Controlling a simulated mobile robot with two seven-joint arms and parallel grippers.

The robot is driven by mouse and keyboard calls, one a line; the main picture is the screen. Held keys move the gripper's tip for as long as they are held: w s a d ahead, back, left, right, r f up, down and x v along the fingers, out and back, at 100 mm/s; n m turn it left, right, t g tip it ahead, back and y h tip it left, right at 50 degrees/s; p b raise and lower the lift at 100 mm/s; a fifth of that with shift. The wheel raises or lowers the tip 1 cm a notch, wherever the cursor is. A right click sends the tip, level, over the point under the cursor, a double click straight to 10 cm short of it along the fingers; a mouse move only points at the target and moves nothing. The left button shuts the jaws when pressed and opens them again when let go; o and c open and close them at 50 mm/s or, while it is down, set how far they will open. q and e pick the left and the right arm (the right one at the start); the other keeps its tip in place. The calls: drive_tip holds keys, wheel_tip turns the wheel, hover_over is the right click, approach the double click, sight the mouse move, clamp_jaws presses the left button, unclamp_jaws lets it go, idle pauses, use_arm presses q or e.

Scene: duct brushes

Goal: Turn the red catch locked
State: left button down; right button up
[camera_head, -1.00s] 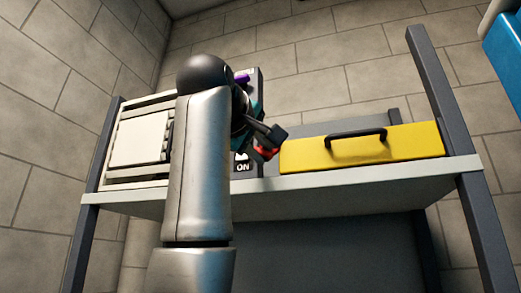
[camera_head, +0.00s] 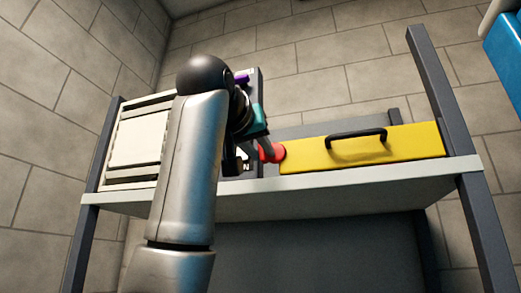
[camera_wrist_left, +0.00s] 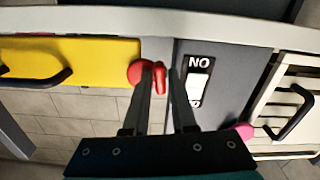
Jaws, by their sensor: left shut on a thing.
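The red catch (camera_wrist_left: 161,84) is at the seam between a yellow front (camera_wrist_left: 85,62) and a dark switch panel (camera_wrist_left: 225,68) in the left wrist view. It has a round red part beside a narrow red lever. My left gripper (camera_wrist_left: 160,72) is shut on the lever, one dark finger on each side of it. In the head view the red catch (camera_head: 272,152) shows by the left end of the yellow case (camera_head: 300,156). The left gripper (camera_head: 262,142) is there, partly hidden by my arm. My right gripper is out of view.
A white rocker switch (camera_wrist_left: 198,86) sits on the dark panel, close to the right finger. A white unit with a black handle (camera_wrist_left: 290,112) is beyond it. The yellow case has a black handle (camera_head: 357,136). A grey shelf (camera_head: 330,184) with dark posts carries everything.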

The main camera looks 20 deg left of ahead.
use_arm(q)
drive_tip(key=shift+m, duration=0.8)
drive_tip(key=c, duration=0.9)
unclamp_jaws()
drive_tip(key=shift+o, duration=0.2)
drive_tip(key=s+b, duration=0.5)
drive_tip(key=s, duration=1)
drive_tip(key=shift+s+a+b, duration=0.2)
drive_tip(key=shift+a+b, duration=0.05)
drive_tip(key=shift+b, duration=0.1)
drive_tip(key=shift+w, duration=0.1)
